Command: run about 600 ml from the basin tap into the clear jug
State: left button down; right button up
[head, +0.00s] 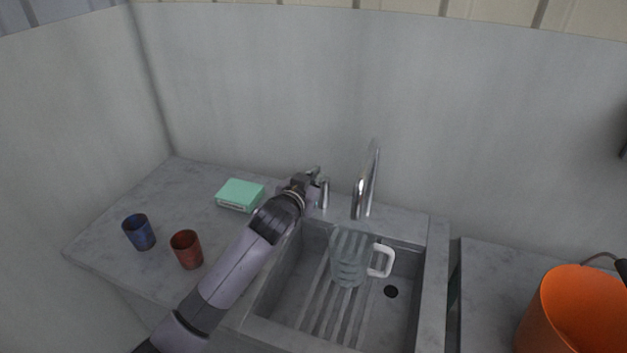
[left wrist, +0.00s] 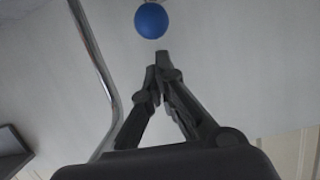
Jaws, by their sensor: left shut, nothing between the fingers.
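The clear jug (head: 348,262) with a white handle (head: 383,261) stands upright in the basin (head: 436,270), under the chrome spout of the tap (head: 367,180). No water stream shows, and I cannot tell any level in the jug. My left gripper (head: 314,174) is shut and empty beside a short chrome post (head: 325,193) left of the spout. In the left wrist view the fingertips (left wrist: 158,62) are just short of a round blue knob (left wrist: 151,20); contact is not clear. The chrome spout (left wrist: 92,55) shows at left there. My right gripper is out of view.
A blue cup (head: 139,232), a red cup (head: 186,249) and a mint-green box (head: 240,194) stand on the left counter (head: 110,215). An orange bucket (head: 575,315) stands at right. The drain hole (head: 391,291) is uncovered. A wall closes the back.

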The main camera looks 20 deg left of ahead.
pick_arm(q)
jog(key=shift+s+a+f, duration=0.15)
jog(key=shift+s+f, duration=0.2)
jog(key=shift+s, duration=0.15)
jog(key=shift+f, duration=0.15)
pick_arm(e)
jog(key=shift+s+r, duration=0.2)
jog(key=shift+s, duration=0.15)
